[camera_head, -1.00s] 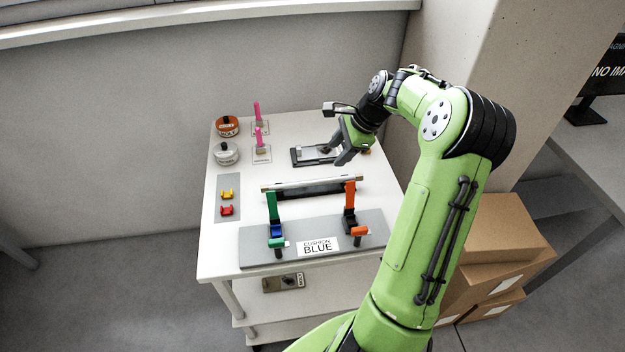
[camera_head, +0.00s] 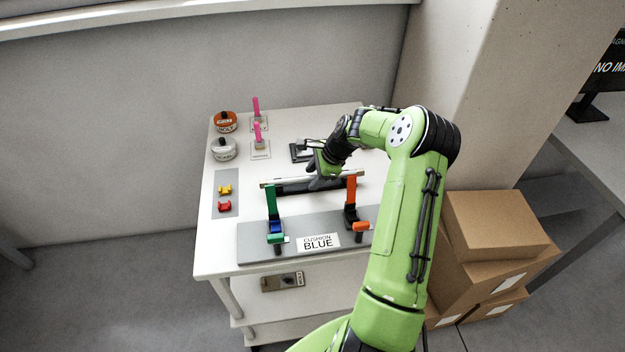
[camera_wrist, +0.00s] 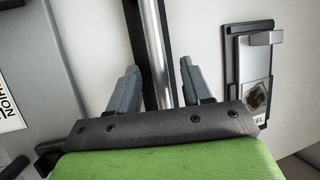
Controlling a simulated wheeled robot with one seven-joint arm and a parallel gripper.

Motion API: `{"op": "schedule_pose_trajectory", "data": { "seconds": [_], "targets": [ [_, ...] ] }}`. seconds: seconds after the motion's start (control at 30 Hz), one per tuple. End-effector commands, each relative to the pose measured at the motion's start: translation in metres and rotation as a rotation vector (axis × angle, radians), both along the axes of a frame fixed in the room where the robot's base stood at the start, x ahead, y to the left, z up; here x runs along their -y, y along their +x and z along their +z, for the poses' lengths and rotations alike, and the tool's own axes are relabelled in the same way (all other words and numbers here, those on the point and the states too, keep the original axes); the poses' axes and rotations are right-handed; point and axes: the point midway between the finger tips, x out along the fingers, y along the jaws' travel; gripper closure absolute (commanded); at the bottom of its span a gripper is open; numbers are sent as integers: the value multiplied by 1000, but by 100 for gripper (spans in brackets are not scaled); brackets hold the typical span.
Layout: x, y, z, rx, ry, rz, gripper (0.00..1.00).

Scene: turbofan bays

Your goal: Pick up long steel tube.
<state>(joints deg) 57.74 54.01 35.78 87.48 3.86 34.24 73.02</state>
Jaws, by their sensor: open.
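The long steel tube (camera_head: 343,175) lies across a dark holder on the white table, behind the green and orange clamps. In the wrist view the tube (camera_wrist: 152,40) runs lengthwise between my two fingers, with dark edging beside it. My gripper (camera_head: 314,184) is over the middle of the tube and hides part of it. In the wrist view my gripper (camera_wrist: 158,88) is open, one finger on each side of the tube, with gaps to it. I cannot tell how far the fingertips are above the tube.
A grey plate with a "CUSHION BLUE" label (camera_head: 318,242) carries the green clamp (camera_head: 270,205) and orange clamp (camera_head: 351,200). A dark tray with a metal block (camera_wrist: 250,75) lies behind the tube. Round tins (camera_head: 224,148), pink-handled pieces and small yellow and red parts stand at left.

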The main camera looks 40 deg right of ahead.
Motion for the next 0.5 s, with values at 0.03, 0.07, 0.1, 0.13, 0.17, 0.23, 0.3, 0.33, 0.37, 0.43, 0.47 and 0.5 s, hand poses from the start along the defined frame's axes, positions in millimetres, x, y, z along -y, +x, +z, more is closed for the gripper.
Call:
{"op": "schedule_pose_trajectory", "data": {
  "seconds": [0.03, 0.07, 0.1, 0.13, 0.17, 0.23, 0.3, 0.33, 0.37, 0.43, 0.47, 0.5],
  "targets": [
    [1, 0, 1, 1, -1, -1, 51],
    [1, 0, 1, 1, -1, -1, 51],
    [1, 0, 1, 1, -1, -1, 51],
    [1, 0, 1, 1, -1, -1, 51],
    [1, 0, 2, 1, -1, -1, 55],
    [1, 0, 2, 1, -1, -1, 66],
    [1, 0, 2, 1, -1, -1, 77],
    [1, 0, 2, 1, -1, -1, 81],
    [1, 0, 2, 1, -1, -1, 86],
    [1, 0, 2, 0, -1, -1, 97],
    [1, 0, 2, 0, -1, -1, 100],
    [1, 0, 2, 0, -1, -1, 100]
  ]
}}
